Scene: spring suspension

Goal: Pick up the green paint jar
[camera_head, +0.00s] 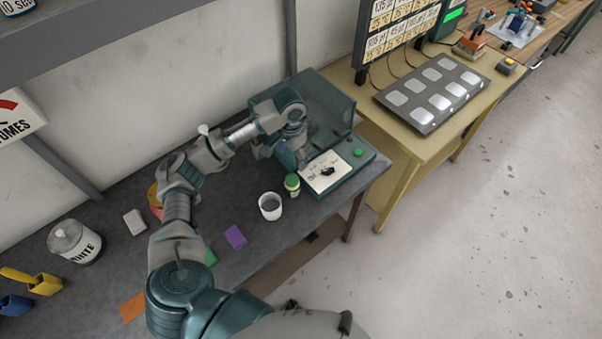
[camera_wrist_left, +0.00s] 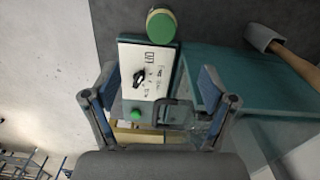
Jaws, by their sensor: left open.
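The green paint jar (camera_head: 292,183) is small, with a green lid and a pale label. It stands on the dark bench between a white cup and a teal machine. In the left wrist view the jar (camera_wrist_left: 161,27) is at the top, seen mostly from its lid, beyond my fingertips. My left gripper (camera_head: 291,158) hangs just behind the jar, beside the machine's panel, partly hidden by its own wrist. In the wrist view the left gripper (camera_wrist_left: 157,76) has its two fingers wide apart with nothing held. My right gripper is in neither view.
The teal machine (camera_head: 345,186) with a white knob panel and green button adjoins the jar. A white cup (camera_head: 270,206) stands close to its left. A purple block (camera_head: 235,237) and a white paint can (camera_head: 75,242) are farther left. A wooden-handled tool (camera_wrist_left: 290,60) shows in the wrist view.

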